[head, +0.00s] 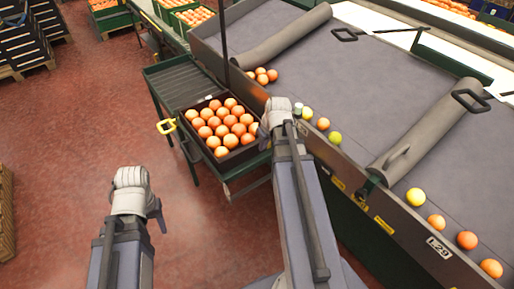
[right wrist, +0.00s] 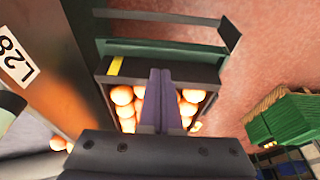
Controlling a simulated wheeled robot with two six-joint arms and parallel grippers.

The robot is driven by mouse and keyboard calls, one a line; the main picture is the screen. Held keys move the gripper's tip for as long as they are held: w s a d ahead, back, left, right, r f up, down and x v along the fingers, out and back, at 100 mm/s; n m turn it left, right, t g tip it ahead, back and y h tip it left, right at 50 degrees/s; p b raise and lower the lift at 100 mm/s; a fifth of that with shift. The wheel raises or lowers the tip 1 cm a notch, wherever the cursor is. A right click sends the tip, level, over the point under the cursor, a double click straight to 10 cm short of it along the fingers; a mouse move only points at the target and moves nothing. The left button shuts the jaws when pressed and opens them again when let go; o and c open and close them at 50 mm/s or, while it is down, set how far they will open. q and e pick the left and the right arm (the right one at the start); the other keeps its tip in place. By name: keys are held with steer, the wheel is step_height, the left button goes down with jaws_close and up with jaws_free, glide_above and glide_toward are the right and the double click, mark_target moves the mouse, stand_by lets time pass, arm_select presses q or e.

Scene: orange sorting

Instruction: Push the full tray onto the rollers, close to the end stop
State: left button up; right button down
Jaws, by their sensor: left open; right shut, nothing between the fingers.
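The dark tray (head: 238,157), full of oranges, sits at the near end of a green stand beside the sorting table. Bare rollers (head: 182,80) run beyond it towards the upper left in the head view. My right gripper (head: 277,128) is shut and empty at the tray's right side, hiding part of it. In the right wrist view its closed fingers (right wrist: 163,98) overlap the oranges, with the tray wall (right wrist: 180,72) beyond; contact is unclear. My left gripper (head: 142,203) is open, apart from the tray, above the floor at lower left. I cannot make out the end stop clearly.
The sorting table (head: 330,80) with its raised edge runs along the right, with loose fruit near that edge. Dark crates (head: 28,40) stand at upper left. The red floor left of the stand is clear.

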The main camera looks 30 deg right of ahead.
steer(key=b, duration=1)
glide_toward(251, 156)
steer(key=s+f, duration=0.2)
steer(key=f, duration=0.1)
steer(key=s+f, duration=0.1)
steer(key=shift+f, duration=0.3)
steer(key=w, duration=0.2)
steer(key=w+p, duration=0.1)
steer(key=shift+w+a+r, duration=0.1)
steer(key=shift+w+r, duration=0.2)
steer(key=shift+w, duration=0.25)
